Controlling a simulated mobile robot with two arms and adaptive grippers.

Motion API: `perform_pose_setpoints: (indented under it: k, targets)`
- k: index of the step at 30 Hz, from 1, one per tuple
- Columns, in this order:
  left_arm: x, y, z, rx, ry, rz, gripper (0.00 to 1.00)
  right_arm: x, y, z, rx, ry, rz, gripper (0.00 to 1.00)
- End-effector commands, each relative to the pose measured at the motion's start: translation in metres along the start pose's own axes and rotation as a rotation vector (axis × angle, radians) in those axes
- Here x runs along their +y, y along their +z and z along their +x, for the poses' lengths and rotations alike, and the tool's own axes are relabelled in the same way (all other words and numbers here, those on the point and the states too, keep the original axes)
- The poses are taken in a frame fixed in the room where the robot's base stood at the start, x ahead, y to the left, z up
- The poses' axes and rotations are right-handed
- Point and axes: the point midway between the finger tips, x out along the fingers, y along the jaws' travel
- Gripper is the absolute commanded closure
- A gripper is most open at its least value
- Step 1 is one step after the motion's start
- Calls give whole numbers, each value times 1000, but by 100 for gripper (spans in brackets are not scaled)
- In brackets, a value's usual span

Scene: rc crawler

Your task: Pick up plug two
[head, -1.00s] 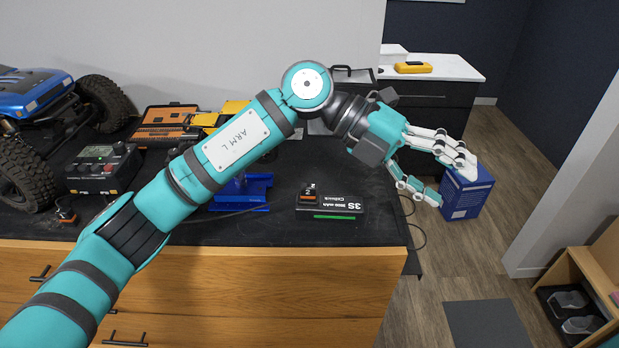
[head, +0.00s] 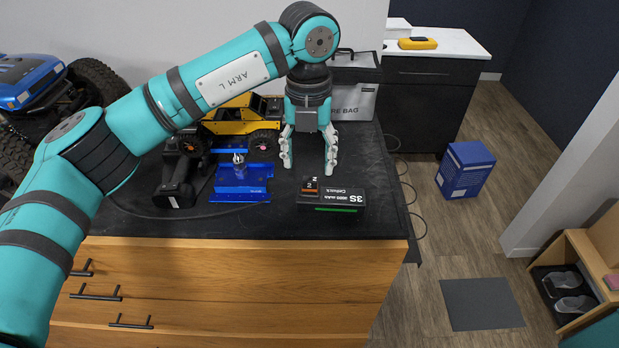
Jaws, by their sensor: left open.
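The small black-and-orange plug (head: 311,187), whose mark looks like a 2 seen upside down, rests on or against the back left of the black 3S battery pack (head: 331,199) on the dark bench top. My left gripper (head: 309,168) is open and empty, pointing down just behind the plug, its two fingers apart to either side of it. It does not appear to touch the plug. My right gripper is not in view.
A blue metal stand (head: 240,185), a dark power tool (head: 180,180) and a yellow crawler (head: 240,118) are left of the gripper. A grey bag (head: 354,102) stands behind it. Cables (head: 408,190) hang at the bench's right edge. Clear mat lies around the battery's front.

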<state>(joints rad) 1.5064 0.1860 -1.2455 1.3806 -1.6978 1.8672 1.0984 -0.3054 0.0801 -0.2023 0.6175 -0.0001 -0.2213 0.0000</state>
Motion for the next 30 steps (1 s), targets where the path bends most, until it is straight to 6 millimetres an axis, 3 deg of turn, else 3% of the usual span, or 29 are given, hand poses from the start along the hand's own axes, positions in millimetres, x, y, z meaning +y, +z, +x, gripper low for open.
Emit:
perform_pose_setpoints:
  k: [8, 13, 18, 26, 30]
  targets:
    - [0, 0, 20, 2, -2, 1, 44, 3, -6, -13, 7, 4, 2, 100]
    - [-1, 2, 42, 6, -1, 0, 44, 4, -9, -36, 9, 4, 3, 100]
    - [-2, 3, 64, 2, -2, 1, 44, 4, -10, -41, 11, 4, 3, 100]
    - [-1, 4, 69, -1, -2, 1, 44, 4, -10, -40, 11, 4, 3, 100]
    - [-1, 4, 69, 0, -2, 1, 61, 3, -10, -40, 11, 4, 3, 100]
